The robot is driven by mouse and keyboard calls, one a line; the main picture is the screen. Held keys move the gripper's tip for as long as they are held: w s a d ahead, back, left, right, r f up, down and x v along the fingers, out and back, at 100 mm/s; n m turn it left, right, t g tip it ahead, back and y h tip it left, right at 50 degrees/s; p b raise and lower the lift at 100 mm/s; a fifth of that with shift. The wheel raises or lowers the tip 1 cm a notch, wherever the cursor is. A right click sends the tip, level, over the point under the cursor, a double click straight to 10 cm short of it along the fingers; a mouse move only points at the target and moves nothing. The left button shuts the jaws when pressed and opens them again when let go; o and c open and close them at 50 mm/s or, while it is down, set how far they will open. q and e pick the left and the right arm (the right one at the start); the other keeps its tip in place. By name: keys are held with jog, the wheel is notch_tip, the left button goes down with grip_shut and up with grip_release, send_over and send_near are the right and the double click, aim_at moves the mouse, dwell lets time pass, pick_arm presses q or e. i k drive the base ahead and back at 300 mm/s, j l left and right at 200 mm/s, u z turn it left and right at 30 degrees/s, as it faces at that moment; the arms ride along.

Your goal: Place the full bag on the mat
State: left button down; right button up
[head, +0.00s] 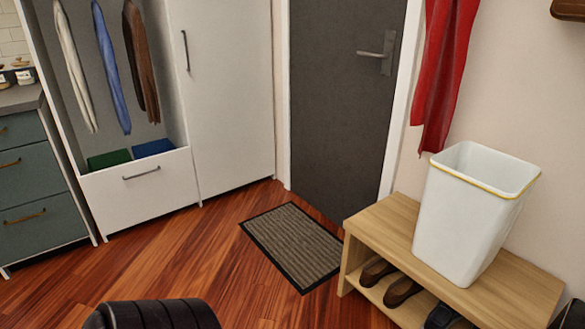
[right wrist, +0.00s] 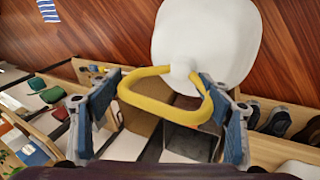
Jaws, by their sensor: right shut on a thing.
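The full bag (right wrist: 208,38) is white and rounded, with a yellow loop handle (right wrist: 150,72), in the right wrist view. My right gripper (right wrist: 162,80) is shut on the handle, with a blue finger at each side of it. The bag and my right gripper do not show in the head view. The mat (head: 292,247) is grey-brown and ribbed with a black border. It lies bare on the wooden floor in front of the dark door. My left gripper is in neither view.
A wooden bench (head: 385,215) right of the mat carries a white bin (head: 470,215) with a yellow line at its rim. Shoes (head: 402,290) sit on its lower shelf. A white wardrobe (head: 235,90) stands at left. Floor left of the mat is clear.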

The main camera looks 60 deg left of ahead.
aim_at(302, 244)
jog(key=k+u, duration=0.15)
jog(key=u, duration=0.15)
jog(key=k+u, duration=0.15)
jog(key=u, duration=1.3)
jog(key=i+l+u, duration=0.1)
jog(key=i+u, duration=0.2)
jog(key=i+l+u, duration=0.25)
jog(key=i+l, duration=0.35)
jog(key=i, duration=0.15)
jog(key=i+l, duration=0.3)
jog(key=i, duration=0.2)
jog(key=i+l, duration=0.35)
jog(key=i, duration=0.15)
jog(key=i+l, duration=0.3)
jog(key=i, duration=0.2)
